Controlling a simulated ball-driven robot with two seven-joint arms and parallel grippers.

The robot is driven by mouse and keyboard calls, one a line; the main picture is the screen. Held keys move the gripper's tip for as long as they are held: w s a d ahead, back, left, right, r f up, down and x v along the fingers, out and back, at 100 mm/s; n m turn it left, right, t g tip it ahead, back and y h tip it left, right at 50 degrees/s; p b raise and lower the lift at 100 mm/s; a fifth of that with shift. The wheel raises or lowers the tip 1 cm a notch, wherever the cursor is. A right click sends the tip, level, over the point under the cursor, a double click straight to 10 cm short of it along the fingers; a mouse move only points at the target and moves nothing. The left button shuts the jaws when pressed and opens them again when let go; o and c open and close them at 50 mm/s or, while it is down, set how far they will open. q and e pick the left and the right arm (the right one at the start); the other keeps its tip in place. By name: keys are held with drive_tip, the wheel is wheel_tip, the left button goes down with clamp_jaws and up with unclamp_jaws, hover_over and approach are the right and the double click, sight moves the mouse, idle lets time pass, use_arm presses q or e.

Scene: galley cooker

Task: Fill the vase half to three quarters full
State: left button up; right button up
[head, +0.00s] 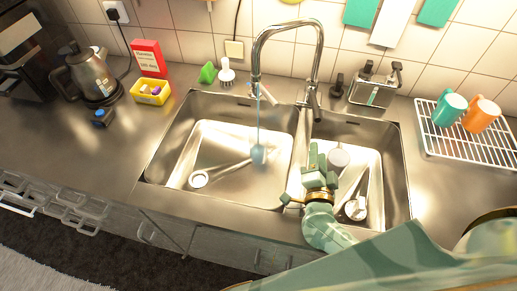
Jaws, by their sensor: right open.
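Water runs from the chrome tap (288,28) in a thin stream into the left basin (225,140). The stream ends at a small pale blue shape (258,154); I cannot tell whether this is the vase or pooled water. A pale round object (338,158) stands in the right basin (375,150), just beyond my right gripper; its shape is partly hidden. My right gripper (322,160) is open above the right basin, near the divider and below the tap lever (312,97). No water level shows. My left gripper is out of view.
A kettle (88,75), a red box (149,58) and a yellow tub (152,91) stand at the left. A soap dispenser stand (373,90) is behind the right basin.

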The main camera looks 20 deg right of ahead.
sight(317, 111)
drive_tip(key=x, duration=1.6)
drive_tip(key=shift+a, duration=0.1)
clamp_jaws()
